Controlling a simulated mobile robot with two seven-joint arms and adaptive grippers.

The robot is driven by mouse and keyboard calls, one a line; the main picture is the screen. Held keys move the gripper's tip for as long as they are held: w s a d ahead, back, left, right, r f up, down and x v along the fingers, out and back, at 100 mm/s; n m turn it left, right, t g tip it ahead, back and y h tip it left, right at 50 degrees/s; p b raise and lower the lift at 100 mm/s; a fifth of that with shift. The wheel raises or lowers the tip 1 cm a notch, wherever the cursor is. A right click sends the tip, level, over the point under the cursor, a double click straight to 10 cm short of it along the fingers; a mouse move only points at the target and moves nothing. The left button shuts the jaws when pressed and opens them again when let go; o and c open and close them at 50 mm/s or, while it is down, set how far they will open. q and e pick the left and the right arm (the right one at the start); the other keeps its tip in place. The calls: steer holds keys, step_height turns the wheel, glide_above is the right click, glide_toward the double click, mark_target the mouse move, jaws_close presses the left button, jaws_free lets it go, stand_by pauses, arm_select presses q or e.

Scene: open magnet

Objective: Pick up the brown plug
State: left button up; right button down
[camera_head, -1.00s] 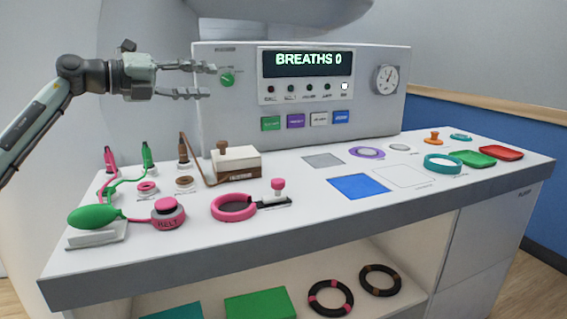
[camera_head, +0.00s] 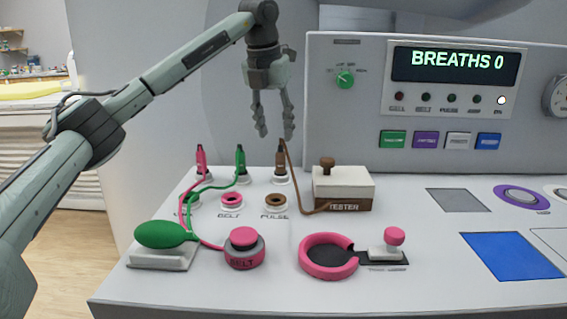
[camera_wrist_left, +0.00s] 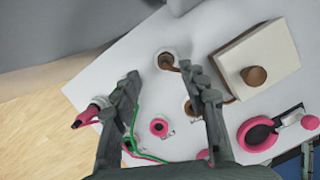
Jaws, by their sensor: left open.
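The brown plug (camera_head: 281,155) stands upright in a white holder at the back left of the table. A brown cord runs from it to the white TESTER box (camera_head: 343,190). In the left wrist view the brown plug (camera_wrist_left: 166,61) shows just beyond the gap between the fingers. My left gripper (camera_head: 275,134) points down, open and empty, its fingertips close above the brown plug. The gripper also fills the lower part of the left wrist view (camera_wrist_left: 166,84). I cannot tell whether a finger touches the cord. My right gripper is out of view.
A green plug (camera_head: 240,160) and a pink plug (camera_head: 200,158) stand left of the brown one. Sockets, including a brown-ringed one (camera_head: 275,203), lie in front. A green bulb (camera_head: 165,235) and a pink ring (camera_head: 328,268) lie nearer. A console (camera_head: 350,120) rises behind.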

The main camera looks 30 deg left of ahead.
mark_target(280, 146)
arm_select(q)
steer(key=x, duration=0.5)
steer(key=shift+d+f, duration=0.2)
steer(key=shift+d, duration=0.2)
steer(key=shift+c, duration=0.2)
jaws_close()
